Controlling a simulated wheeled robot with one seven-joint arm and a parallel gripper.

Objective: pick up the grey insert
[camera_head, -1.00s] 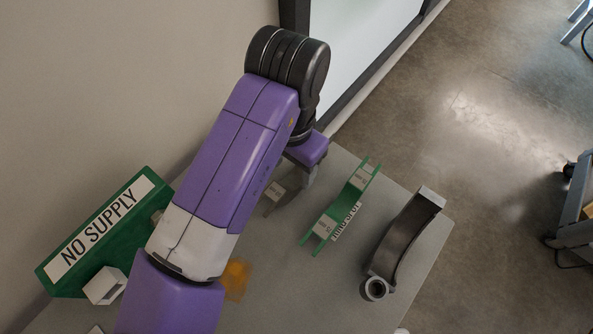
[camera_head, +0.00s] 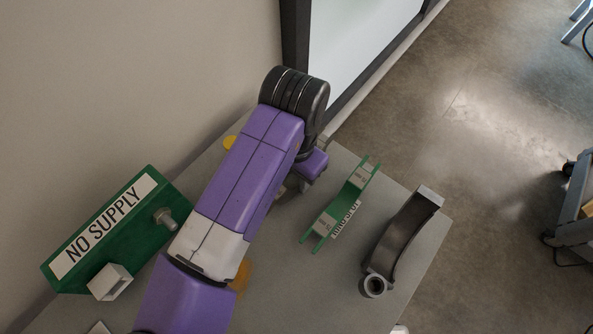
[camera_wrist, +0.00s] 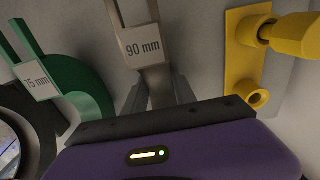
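The grey insert (camera_wrist: 140,35) is a forked piece marked 90 mm, straight ahead of my gripper in the wrist view. In the head view it is mostly hidden by my arm. My gripper (camera_wrist: 163,82) has its two grey fingers at the near end of the insert, and that end appears between them. I cannot tell whether the fingers touch it. In the head view my gripper (camera_head: 303,187) is low over the grey table top, left of the green insert.
A green 75 mm insert (camera_head: 325,222) and a dark curved piece with a ring end (camera_head: 405,235) lie to the right. A yellow fitting (camera_wrist: 245,55) lies close right in the wrist view. A green NO SUPPLY box (camera_head: 120,235) stands left on the table (camera_head: 290,285).

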